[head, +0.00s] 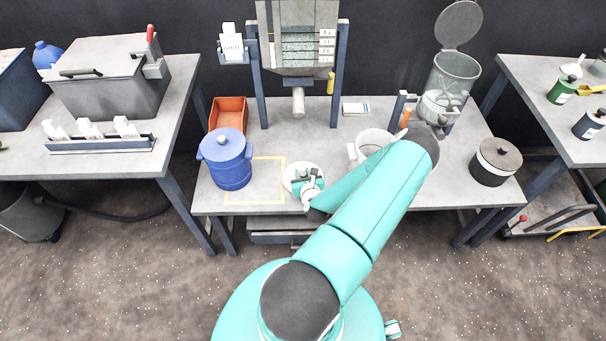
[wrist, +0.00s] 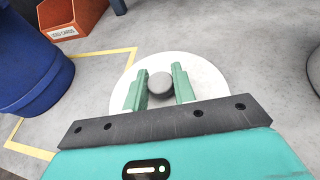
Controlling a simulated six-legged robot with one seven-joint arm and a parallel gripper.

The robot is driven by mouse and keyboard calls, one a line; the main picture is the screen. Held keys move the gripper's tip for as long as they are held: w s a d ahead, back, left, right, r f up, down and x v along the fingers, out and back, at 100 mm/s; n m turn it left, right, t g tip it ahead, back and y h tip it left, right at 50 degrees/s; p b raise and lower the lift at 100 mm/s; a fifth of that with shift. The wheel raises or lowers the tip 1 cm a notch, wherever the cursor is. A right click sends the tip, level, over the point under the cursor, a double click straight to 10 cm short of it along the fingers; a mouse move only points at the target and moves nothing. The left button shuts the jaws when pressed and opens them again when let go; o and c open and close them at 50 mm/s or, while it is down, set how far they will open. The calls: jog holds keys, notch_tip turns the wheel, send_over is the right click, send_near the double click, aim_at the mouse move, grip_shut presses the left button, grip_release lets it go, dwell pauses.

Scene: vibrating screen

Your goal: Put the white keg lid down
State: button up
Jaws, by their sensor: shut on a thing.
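The white keg lid (head: 300,167) is a round white disc at the front of the middle table, just right of the yellow outlined square (head: 240,203). In the wrist view the lid (wrist: 208,80) shows with its dark grey knob between my fingers. My gripper (head: 308,178) is shut on this knob, with one green finger on each side; the gripper also shows in the wrist view (wrist: 161,86). The lid looks level and low over the tabletop; whether it touches the table I cannot tell. The white keg (head: 371,139) stands lidless to the right, partly behind my arm.
A blue keg (head: 229,165) with its lid on stands left, over part of the yellow outline. An orange bin (head: 229,112) stands behind it. Bare tabletop lies behind the lid.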

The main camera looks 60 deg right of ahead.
jog(key=shift+f, duration=0.2)
jog(key=o, duration=1)
jog(key=shift+r, duration=0.1)
jog(key=shift+r, duration=0.15)
jog(key=v, duration=1.2)
